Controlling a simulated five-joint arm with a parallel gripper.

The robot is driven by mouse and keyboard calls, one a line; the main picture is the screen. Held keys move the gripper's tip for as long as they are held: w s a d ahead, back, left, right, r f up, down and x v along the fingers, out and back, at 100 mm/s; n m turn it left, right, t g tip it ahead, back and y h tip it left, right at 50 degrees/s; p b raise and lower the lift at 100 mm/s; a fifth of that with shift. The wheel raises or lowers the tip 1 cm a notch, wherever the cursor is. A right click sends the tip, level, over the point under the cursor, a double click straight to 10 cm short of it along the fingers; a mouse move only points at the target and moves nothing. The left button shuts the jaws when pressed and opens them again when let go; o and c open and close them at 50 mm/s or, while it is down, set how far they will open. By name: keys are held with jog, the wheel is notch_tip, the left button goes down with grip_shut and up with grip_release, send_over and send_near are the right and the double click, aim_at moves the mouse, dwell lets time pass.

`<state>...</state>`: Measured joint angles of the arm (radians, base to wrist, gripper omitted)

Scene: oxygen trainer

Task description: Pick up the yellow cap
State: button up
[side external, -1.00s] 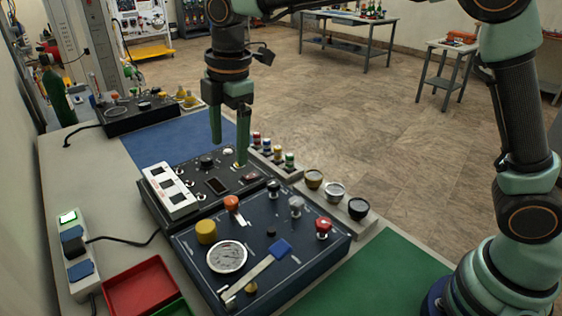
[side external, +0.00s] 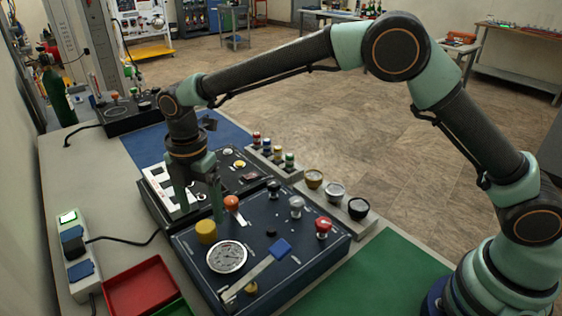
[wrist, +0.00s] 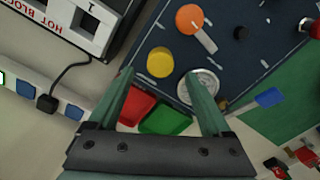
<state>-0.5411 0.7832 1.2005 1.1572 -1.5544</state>
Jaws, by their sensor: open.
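The yellow cap (side external: 206,232) is a short round knob standing on the left part of the dark blue panel (side external: 300,262), behind the pressure gauge. My gripper (side external: 199,210) is open, pointing down, just behind and above the cap in the side view, with nothing between its fingers. In the wrist view the yellow cap (wrist: 160,63) shows between the open fingertips (wrist: 160,76) and slightly beyond them. The cap looks apart from both fingers.
An orange knob (side external: 232,202) stands close to the right of the cap. The gauge (side external: 227,257) and a blue-handled lever (side external: 281,248) are in front. Red (side external: 139,286) and green trays lie at the front left. A power strip (side external: 75,250) lies further left.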

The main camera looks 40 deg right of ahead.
aim_at(205, 226)
notch_tip(205, 226, down, 5)
jog(key=shift+f, duration=0.1)
dwell(0.3)
grip_shut()
